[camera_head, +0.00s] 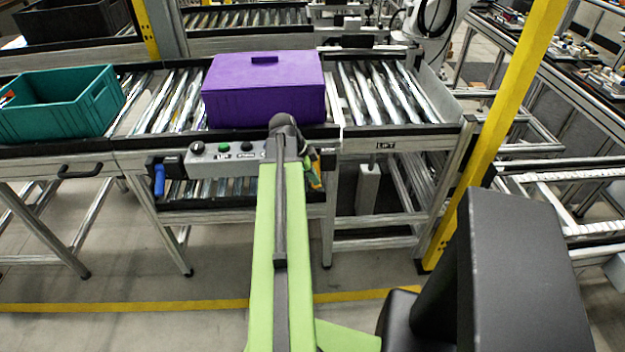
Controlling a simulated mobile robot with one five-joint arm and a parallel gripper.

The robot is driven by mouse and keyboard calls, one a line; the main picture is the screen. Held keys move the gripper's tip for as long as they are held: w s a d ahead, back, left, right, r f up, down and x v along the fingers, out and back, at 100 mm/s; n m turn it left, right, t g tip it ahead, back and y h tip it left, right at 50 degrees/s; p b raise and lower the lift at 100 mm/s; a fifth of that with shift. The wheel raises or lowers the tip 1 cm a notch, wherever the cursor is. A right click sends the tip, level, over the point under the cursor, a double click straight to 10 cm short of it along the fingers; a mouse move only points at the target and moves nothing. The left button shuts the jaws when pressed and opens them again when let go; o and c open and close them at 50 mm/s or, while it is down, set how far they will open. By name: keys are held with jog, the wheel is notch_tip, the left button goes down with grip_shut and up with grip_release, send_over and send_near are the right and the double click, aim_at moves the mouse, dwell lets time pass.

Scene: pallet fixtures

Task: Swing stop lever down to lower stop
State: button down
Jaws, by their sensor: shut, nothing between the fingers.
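My green arm reaches forward to the conveyor's front rail, and its dark end joint covers part of that rail. A small part of my gripper (314,172) shows just right of the arm's end, below the rail. It is shut and empty; most of it is hidden behind the arm. I cannot clearly make out the stop lever; the area beside a small, unreadable label (327,151) is partly covered by my arm. A blue handle (159,180) hangs downward from a black block left of the control panel; I cannot tell whether it is the stop lever.
A purple box (264,98) sits on the roller conveyor (385,92) behind my arm's end. A teal crate (55,122) stands at left. The grey control panel (222,160) has buttons. A yellow post (490,140) rises at right. Floor in front is clear.

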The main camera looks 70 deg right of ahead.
jog(key=shift+a+f+b, duration=0.1)
jog(key=shift+f+b, duration=0.2)
jog(key=shift+f, duration=0.2)
dwell(0.3)
